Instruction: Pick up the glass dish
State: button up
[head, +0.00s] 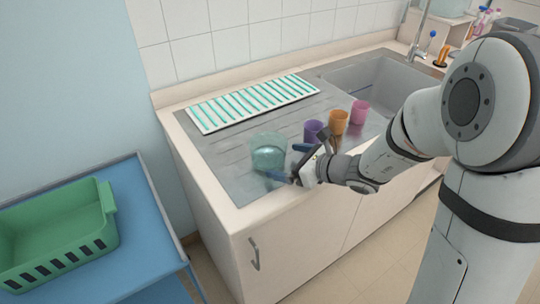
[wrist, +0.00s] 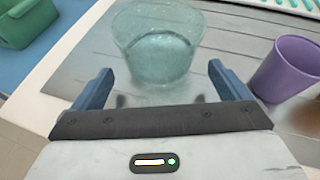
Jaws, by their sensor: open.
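The glass dish (head: 268,152) is a clear, greenish round vessel standing upright on the metal drainboard, near its front left. In the wrist view the dish (wrist: 158,45) is straight ahead, at the top middle, beyond the fingertips. My gripper (head: 288,162) is open, with its blue fingers pointing at the dish from the right. In the wrist view my gripper (wrist: 165,85) has its two fingers spread wide, and nothing is held between them. Whether a fingertip touches the dish cannot be told.
A purple cup (head: 313,131) stands close right of the dish; an orange cup (head: 338,122) and a pink cup (head: 359,111) follow. A white rack with green stripes (head: 206,126) lies behind. A green basket (head: 105,232) sits on a blue table (head: 145,237) at left.

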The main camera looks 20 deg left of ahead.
aim_at(268, 152)
jog(key=x, duration=0.4)
jog(key=shift+w+a+f, duration=0.1)
jog(key=shift+a, duration=0.3)
jog(key=c, duration=0.9)
